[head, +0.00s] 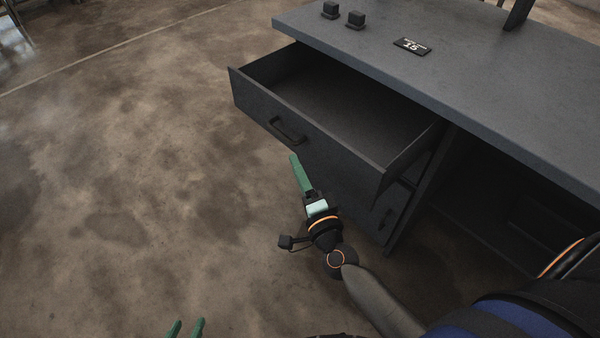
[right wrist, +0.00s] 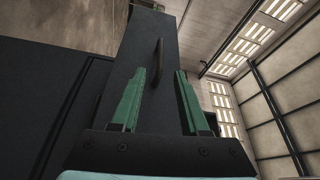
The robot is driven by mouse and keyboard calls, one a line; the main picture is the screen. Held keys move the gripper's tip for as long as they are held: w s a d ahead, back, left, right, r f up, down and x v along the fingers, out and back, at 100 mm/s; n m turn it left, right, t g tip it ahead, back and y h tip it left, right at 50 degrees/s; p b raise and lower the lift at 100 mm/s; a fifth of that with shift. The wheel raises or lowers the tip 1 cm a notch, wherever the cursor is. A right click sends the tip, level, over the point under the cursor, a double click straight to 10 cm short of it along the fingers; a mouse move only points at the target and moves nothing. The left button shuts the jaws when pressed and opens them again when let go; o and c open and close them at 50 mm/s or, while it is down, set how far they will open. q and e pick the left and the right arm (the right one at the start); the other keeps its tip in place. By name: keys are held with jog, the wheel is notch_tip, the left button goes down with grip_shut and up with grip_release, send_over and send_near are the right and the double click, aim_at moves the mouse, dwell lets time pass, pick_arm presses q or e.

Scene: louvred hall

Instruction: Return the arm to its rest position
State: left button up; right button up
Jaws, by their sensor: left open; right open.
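My right gripper (head: 295,158) is in front of the open drawer, below its handle in the head view. Its two green fingers overlap there, but the right wrist view shows them (right wrist: 160,70) spread apart with nothing held. A dark handle (right wrist: 159,62) on a dark panel shows beyond and between the fingertips, apart from them. My left gripper (head: 186,327) shows only as two green fingertips at the bottom edge, spread apart with nothing between them. The rest of the left arm is out of view.
The grey desk (head: 478,84) has its top drawer (head: 262,116) pulled out, its visible inside empty, with a bar handle (head: 287,130). Two small dark blocks (head: 355,19) and a plate marked 15 (head: 412,46) are on top. The floor (head: 120,170) to the left is clear.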

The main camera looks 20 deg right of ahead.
jog(key=shift+s, duration=0.55)
jog(key=s+a+f+n+g+y, duration=0.55)
jog(key=s+a+f+n, duration=0.2)
jog(key=n, duration=0.45)
jog(key=s+d+f+n+g+h, duration=0.15)
jog(key=s+f+n+g, duration=0.25)
jog(key=s+f+n, duration=0.4)
pick_arm(q)
jog(key=s+a+r+p, duration=0.1)
jog(key=a+r+p, duration=0.2)
jog(key=r+p, duration=0.8)
jog(key=p, duration=0.4)
jog(key=shift+s+r+n+y, duration=0.2)
jog(key=shift+s+n+y, duration=0.1)
jog(key=shift+y, duration=0.1)
pick_arm(e)
jog(key=s+d+r, duration=0.1)
jog(key=d+r, duration=0.1)
jog(key=r, duration=0.4)
jog(key=s+d+r+m+h, duration=0.1)
jog(key=d+r, duration=0.1)
jog(key=r, duration=0.4)
jog(key=shift+s, duration=0.4)
